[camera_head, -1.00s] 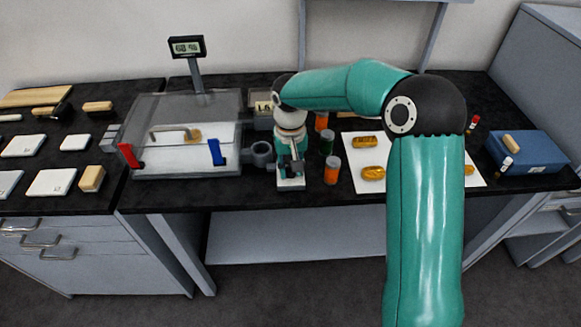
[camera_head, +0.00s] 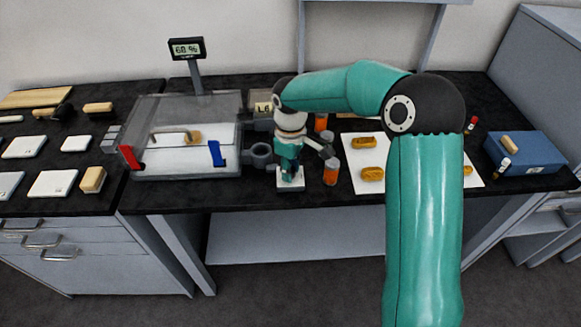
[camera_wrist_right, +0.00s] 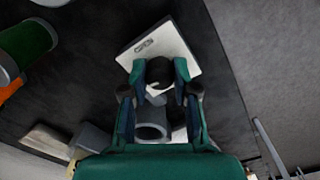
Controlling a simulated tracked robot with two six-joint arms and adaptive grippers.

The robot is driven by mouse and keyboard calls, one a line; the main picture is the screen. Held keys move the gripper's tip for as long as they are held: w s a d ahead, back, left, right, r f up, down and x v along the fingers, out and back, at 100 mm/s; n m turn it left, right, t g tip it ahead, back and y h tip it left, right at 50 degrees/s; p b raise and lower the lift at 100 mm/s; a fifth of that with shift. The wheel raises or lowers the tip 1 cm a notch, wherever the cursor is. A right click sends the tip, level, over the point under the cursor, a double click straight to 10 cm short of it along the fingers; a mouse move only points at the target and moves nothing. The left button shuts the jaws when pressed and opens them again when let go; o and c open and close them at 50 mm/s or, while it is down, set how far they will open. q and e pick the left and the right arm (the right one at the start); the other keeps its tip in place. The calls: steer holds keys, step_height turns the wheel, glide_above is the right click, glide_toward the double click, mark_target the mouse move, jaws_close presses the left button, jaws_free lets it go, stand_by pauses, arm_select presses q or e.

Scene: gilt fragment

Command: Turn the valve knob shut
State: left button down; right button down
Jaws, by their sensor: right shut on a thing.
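My right gripper (camera_head: 290,168) is over a small white plate (camera_head: 291,188) at the table's front edge. In the right wrist view, my right gripper (camera_wrist_right: 160,80) is shut on a dark round knob (camera_wrist_right: 159,70) above the white plate (camera_wrist_right: 170,40), which bears a small dark label. In the head view the fingers and wrist hide the knob. My left gripper is not in view.
A grey ring-shaped holder (camera_head: 260,153) stands close left of my gripper. A white sheet (camera_head: 354,150) with several gold-brown pieces and a blue box (camera_head: 527,152) lie further right.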

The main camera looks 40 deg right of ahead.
steer(key=shift+w+r+n, duration=0.1)
steer(key=shift+n, duration=0.4)
steer(key=c, duration=0.9)
jaws_free()
step_height(320, 180, up, 12)
steer(key=shift+f, duration=0.1)
